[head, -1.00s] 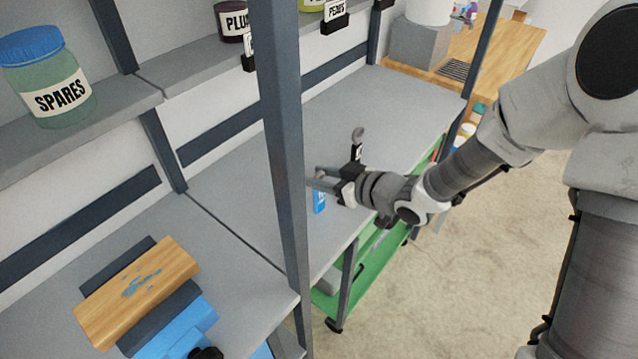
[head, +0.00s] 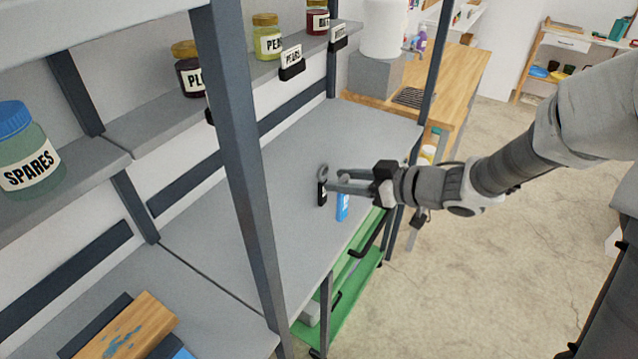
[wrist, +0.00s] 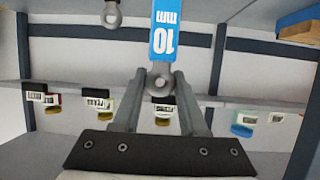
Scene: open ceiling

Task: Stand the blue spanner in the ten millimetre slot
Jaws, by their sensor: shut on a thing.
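The blue spanner (head: 343,207) hangs handle-down below my gripper (head: 338,182), over the grey bench. In the wrist view its blue handle (wrist: 167,35) carries white "10 mm" lettering. Its grey ring end (wrist: 160,75) sits between the fingertips of my gripper (wrist: 160,84), which is shut on it. A black-handled spanner (head: 322,193) with a grey ring end stands upright just left of the fingertips; a grey ring end (wrist: 112,15) shows at the wrist view's top. I cannot make out the ten millimetre slot, or whether the blue spanner's lower end touches anything.
A dark shelf post (head: 240,150) rises between me and the bench (head: 230,225). Jars, including SPARES (head: 28,165), stand on the shelf above. A wooden block (head: 125,330) lies at bottom left. A green cart (head: 335,310) is under the bench. Much of the bench is bare.

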